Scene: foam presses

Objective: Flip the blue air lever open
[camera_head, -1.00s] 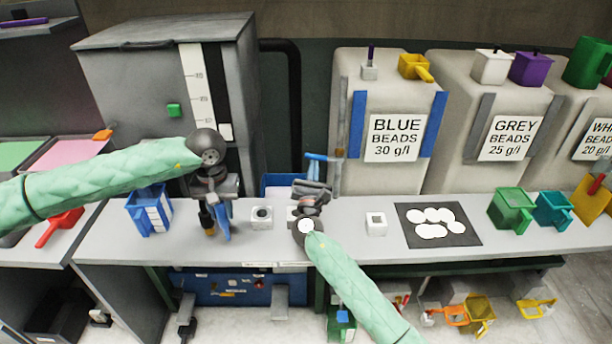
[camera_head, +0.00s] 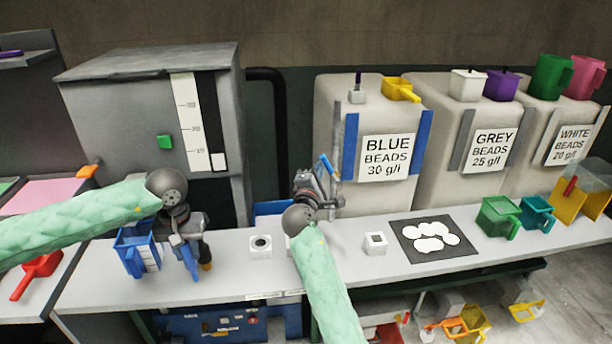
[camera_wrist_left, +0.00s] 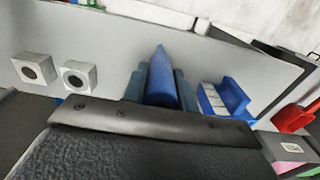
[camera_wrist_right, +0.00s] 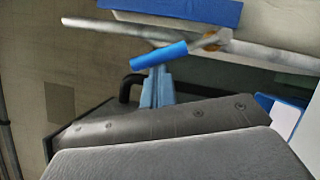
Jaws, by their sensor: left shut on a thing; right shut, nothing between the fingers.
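The blue air lever (camera_wrist_right: 158,55) shows in the right wrist view on a brassy fitting by a long pale pipe (camera_wrist_right: 110,27). It slants slightly. In the head view the lever (camera_head: 325,163) stands beside the upright pipe, left of the blue beads bin. My right gripper (camera_wrist_right: 157,88) is shut and empty, its pale blue fingertips right by the lever's underside; I cannot tell whether they touch. My left gripper (camera_head: 190,260) is shut on a blue pointed object (camera_wrist_left: 160,80), low over the bench and away from the lever. The object's lower part is hidden by the gripper.
White blocks (camera_head: 261,246) (camera_head: 375,243) and a black mat (camera_head: 408,247) with white discs lie on the bench. The grey press (camera_head: 150,120) and blue beads bin (camera_head: 350,190) rise behind.

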